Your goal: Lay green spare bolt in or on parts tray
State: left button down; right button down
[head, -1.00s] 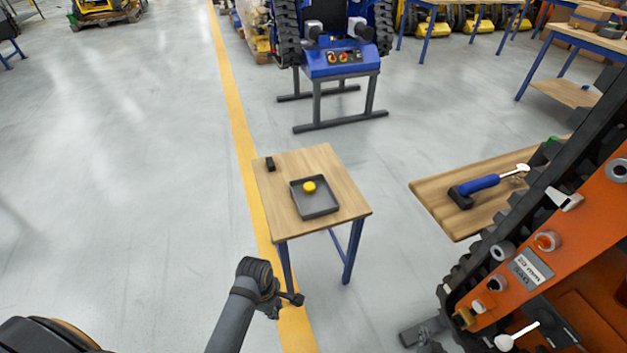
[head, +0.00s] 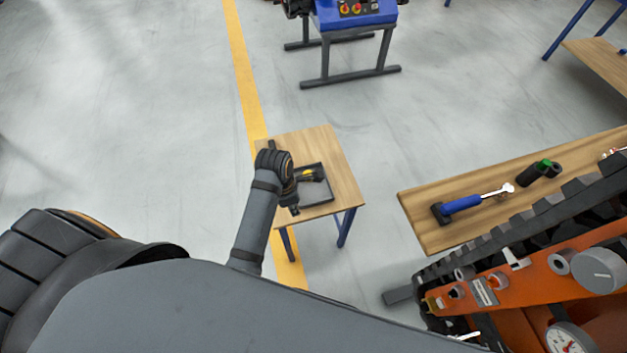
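The dark grey parts tray (head: 318,198) lies on the small wooden table. A yellow thing (head: 308,174) shows in it, partly covered by my gripper. My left gripper (head: 303,192) is over the tray's left part; its dark fingers blend with the tray, so its opening is unclear. Nothing green shows at it. A green piece (head: 545,163) shows beside dark cylinders on the long wooden bench at the right; I cannot tell if it is the spare bolt. My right gripper is not in view.
The small table (head: 344,180) has free wood right of the tray. The bench (head: 425,215) holds a blue-handled tool (head: 462,204). An orange tracked machine (head: 535,283) stands in front of the bench.

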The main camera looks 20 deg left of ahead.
pick_arm(q)
jog(key=w+f, duration=0.3)
jog(key=w, duration=0.1)
jog(key=w+d+f+b, duration=0.1)
jog(key=w+f, duration=0.1)
jog(key=w, duration=0.2)
jog(key=w+f, duration=0.3)
jog(key=w, duration=0.1)
jog(key=shift+w+d+f, duration=0.3)
jog(key=shift+d+f, duration=0.05)
jog(key=shift+d, duration=0.05)
jog(key=shift+w+f, duration=0.15)
jog(key=shift+f, duration=0.05)
jog(key=shift+w+d+f+b, duration=0.15)
jog(key=shift+f+b, duration=0.15)
jog(key=shift+f, duration=0.65)
jog(key=shift+w+a+f+b, duration=0.1)
jog(key=shift+f+b, duration=0.2)
jog(key=shift+f, duration=0.6)
jog(key=shift+f, duration=0.55)
jog(key=c, duration=1.3)
grip_release()
